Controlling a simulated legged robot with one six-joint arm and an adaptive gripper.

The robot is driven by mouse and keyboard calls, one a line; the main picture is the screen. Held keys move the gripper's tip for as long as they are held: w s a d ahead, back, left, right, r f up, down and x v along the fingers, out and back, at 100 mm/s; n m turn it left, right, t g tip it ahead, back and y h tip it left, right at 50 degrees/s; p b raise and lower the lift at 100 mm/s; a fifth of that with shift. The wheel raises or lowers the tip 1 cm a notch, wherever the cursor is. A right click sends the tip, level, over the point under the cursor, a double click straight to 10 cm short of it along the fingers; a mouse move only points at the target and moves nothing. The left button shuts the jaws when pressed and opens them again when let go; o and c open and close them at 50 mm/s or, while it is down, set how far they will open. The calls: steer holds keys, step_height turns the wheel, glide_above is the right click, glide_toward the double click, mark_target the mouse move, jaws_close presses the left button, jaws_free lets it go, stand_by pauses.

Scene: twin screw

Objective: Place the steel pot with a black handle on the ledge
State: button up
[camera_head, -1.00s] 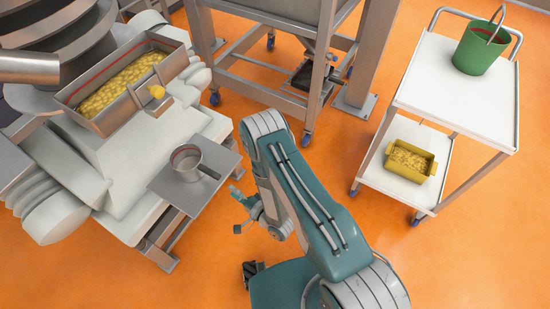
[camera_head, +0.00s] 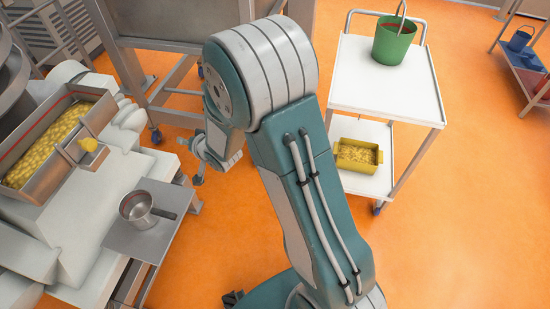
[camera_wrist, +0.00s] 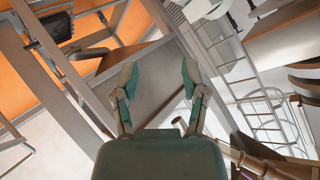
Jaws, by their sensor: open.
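The steel pot (camera_head: 137,206) stands upright on a flat grey metal plate (camera_head: 130,240) at the side of the white machine, at left in the head view. Its dark handle points right. I cannot tell whether this plate is the ledge. My gripper (camera_head: 199,172) is to the right of the pot, apart from it, partly hidden behind my arm. In the wrist view my gripper (camera_wrist: 159,80) has its two fingers spread with nothing between them. I cannot make out the pot in the wrist view.
A steel trough (camera_head: 40,185) with yellow contents sits on the machine. A white cart (camera_head: 385,90) at right holds a green bucket (camera_head: 393,42) on top and a yellow bin (camera_head: 358,157) below. A steel frame (camera_head: 120,60) stands behind. Orange floor (camera_head: 460,210) is open at right.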

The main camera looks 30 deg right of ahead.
steer(key=s+d+r+n+g+h, duration=0.1)
steer(key=s+d+r+h, duration=0.1)
steer(key=s+d+r, duration=0.4)
steer(key=s+d+r+g+h, duration=0.15)
steer(key=s+r, duration=0.25)
steer(key=r, duration=0.4)
steer(key=s+d+r+n+g, duration=0.1)
steer(key=s+d+r, duration=0.1)
steer(key=s, duration=0.8)
steer(key=s+d+r+n+g, duration=0.1)
steer(key=s+r, duration=0.3)
steer(key=s, duration=0.6)
steer(key=shift+s+d+g+h, duration=0.25)
steer(key=shift+d+g+h, duration=0.1)
steer(key=shift+d+g, duration=0.3)
